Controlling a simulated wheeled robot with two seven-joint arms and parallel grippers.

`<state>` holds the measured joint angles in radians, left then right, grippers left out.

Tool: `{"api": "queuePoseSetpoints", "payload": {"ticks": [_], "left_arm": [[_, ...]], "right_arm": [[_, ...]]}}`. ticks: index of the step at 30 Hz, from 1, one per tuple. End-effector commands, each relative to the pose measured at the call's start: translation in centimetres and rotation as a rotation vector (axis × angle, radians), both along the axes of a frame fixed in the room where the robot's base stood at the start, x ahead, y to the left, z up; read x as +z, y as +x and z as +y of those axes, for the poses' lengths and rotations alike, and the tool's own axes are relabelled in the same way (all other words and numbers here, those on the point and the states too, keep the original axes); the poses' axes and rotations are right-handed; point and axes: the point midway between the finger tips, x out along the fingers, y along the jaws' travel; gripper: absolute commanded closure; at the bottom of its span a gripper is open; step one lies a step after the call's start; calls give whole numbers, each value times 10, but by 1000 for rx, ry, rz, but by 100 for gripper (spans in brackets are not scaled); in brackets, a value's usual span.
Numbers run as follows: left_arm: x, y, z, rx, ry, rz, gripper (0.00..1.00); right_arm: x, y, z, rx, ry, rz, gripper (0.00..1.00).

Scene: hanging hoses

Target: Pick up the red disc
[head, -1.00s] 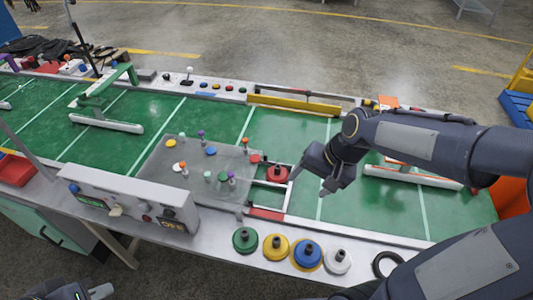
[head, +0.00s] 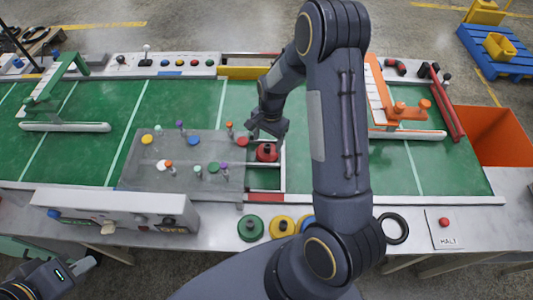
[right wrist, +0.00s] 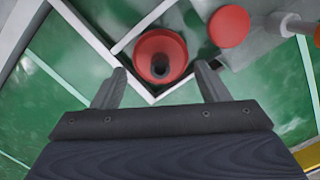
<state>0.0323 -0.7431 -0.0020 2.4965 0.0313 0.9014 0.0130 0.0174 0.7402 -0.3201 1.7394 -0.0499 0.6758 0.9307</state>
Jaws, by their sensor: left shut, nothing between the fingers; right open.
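The red disc with a black knob (head: 266,153) sits in a white-framed bay at the right end of the grey board. It also shows in the right wrist view (right wrist: 160,50), just beyond the fingertips. My right gripper (head: 268,134) is open above and close to it; in the right wrist view its two fingers (right wrist: 158,84) are spread with nothing between them. Whether they touch the disc I cannot tell. My left gripper (head: 88,264) is shut and empty at the lower left, off the table's front edge.
A smaller flat red disc (head: 242,141) lies beside the bay, with several coloured pegs on the grey board (head: 140,178). Green (head: 250,228) and yellow (head: 282,227) knobbed discs stand on the front edge. A black ring (head: 393,229) and a HALT button (head: 444,223) lie further right.

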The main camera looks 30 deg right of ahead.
Motion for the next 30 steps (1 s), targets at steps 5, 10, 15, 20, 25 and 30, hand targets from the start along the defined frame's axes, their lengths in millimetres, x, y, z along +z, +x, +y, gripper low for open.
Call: {"api": "queuePoseSetpoints", "payload": {"ticks": [5,10,15,20,25,30], "left_arm": [[-25,0,0,0,0,0,100],[-28,0,0,0,0,0,100],[-27,0,0,0,0,0,100],[-27,0,0,0,0,0,100],[-27,0,0,0,0,0,100],[-27,0,0,0,0,0,100]], "right_arm": [[-35,0,0,0,0,2,32],[-41,0,1,0,0,1,32],[-40,0,1,0,0,1,34],[-40,0,1,0,0,1,55],[-40,0,2,0,0,1,64],[-41,-1,2,0,1,3,65]]}}
